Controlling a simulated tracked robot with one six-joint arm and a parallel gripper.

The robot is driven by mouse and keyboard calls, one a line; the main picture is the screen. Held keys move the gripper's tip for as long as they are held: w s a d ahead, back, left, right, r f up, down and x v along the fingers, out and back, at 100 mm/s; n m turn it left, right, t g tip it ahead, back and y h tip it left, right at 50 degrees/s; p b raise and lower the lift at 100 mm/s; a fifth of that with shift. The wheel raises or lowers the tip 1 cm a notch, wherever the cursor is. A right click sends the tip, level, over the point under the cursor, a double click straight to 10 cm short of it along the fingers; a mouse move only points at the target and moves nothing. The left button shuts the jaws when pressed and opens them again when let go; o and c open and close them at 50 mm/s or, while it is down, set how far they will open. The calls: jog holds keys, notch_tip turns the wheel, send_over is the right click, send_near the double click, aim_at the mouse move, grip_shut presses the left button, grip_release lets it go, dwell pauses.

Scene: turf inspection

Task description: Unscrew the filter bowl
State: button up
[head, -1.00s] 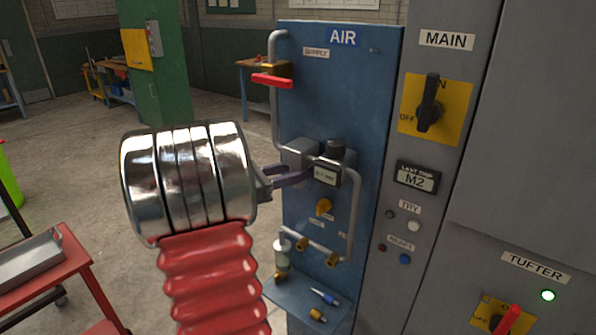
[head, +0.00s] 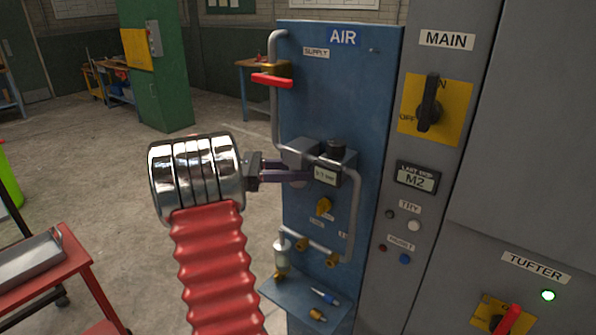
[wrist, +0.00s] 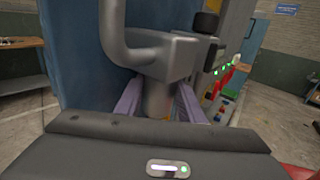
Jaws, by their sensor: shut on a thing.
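The filter bowl (wrist: 158,98) is a grey cylinder hanging under a grey filter head (wrist: 160,52) in the wrist view. My gripper (wrist: 158,106) is shut on it, with one purple finger on each side. In the head view the filter head (head: 301,150) sits on the blue AIR panel, and my gripper (head: 290,172) reaches it from the left, just below it. The bowl's lower end is not clear in the wrist view.
A black knob (head: 336,147) and bent grey pipe (head: 355,205) are close to the right. A red-handled supply valve (head: 272,80) is above. A small shelf (head: 290,298) with loose parts juts out below.

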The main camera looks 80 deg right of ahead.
jog(key=shift+s, duration=0.1)
jog(key=o, duration=1.2)
jog(key=shift+d, duration=0.1)
jog(key=shift+c, duration=1.3)
jog(key=shift+o, duration=0.4)
jog(key=shift+f, duration=1.7)
